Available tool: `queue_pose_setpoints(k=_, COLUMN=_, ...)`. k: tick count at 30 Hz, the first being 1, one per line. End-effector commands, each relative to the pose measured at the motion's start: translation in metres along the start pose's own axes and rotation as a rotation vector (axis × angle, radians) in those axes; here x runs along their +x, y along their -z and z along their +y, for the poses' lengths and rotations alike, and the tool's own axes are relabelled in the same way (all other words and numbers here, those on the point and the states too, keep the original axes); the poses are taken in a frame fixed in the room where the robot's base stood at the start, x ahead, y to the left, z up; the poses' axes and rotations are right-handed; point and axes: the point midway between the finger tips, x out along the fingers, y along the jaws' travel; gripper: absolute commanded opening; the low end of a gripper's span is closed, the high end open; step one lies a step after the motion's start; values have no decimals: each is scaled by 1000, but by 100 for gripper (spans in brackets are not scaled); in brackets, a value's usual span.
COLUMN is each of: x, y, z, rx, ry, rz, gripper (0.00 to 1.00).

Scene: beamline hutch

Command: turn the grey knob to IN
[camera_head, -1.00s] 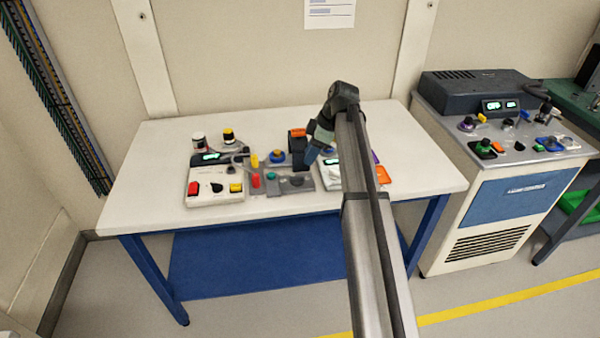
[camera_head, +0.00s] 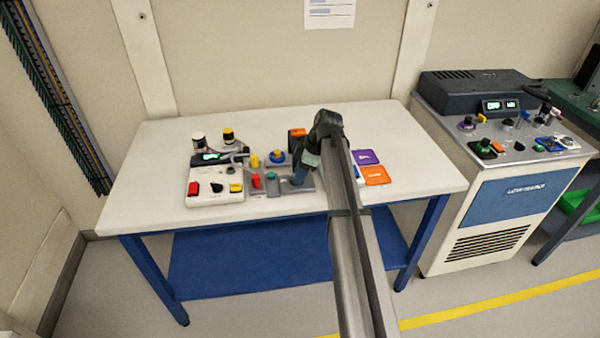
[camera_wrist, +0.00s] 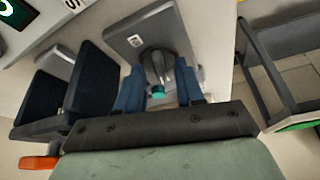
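The grey knob (camera_wrist: 155,66) shows in the wrist view as a dark grey shape on a grey panel (camera_wrist: 116,38). My gripper (camera_wrist: 159,92) has its two blue fingers apart, one on each side of the knob; I cannot tell whether they touch it. A teal cap (camera_wrist: 158,91) shows between the fingers, just below the knob in the picture. In the head view my gripper (camera_head: 299,178) points down at the right part of the grey panel (camera_head: 270,191) and hides the knob. The IN mark cannot be read.
A white control box (camera_head: 215,198) stands left of the panel. A red control (camera_head: 256,181), a yellow control (camera_head: 254,161) and a blue knob (camera_head: 277,156) sit close by. Purple (camera_head: 366,157) and orange (camera_head: 376,175) squares lie to the right. The table's (camera_head: 425,175) right end is clear.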

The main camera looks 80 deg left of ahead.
Motion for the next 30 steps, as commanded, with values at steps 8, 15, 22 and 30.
queue_pose_setpoints(k=8, x=0, y=0, z=0, rx=0, ry=0, rz=0, gripper=12)
queue_pose_setpoints(k=15, x=0, y=0, z=0, rx=0, ry=0, rz=0, gripper=0)
queue_pose_setpoints(k=22, x=0, y=0, z=0, rx=5, ry=-2, rz=0, gripper=0)
queue_pose_setpoints(k=30, x=0, y=0, z=-2, rx=86, ry=-36, rz=0, gripper=0)
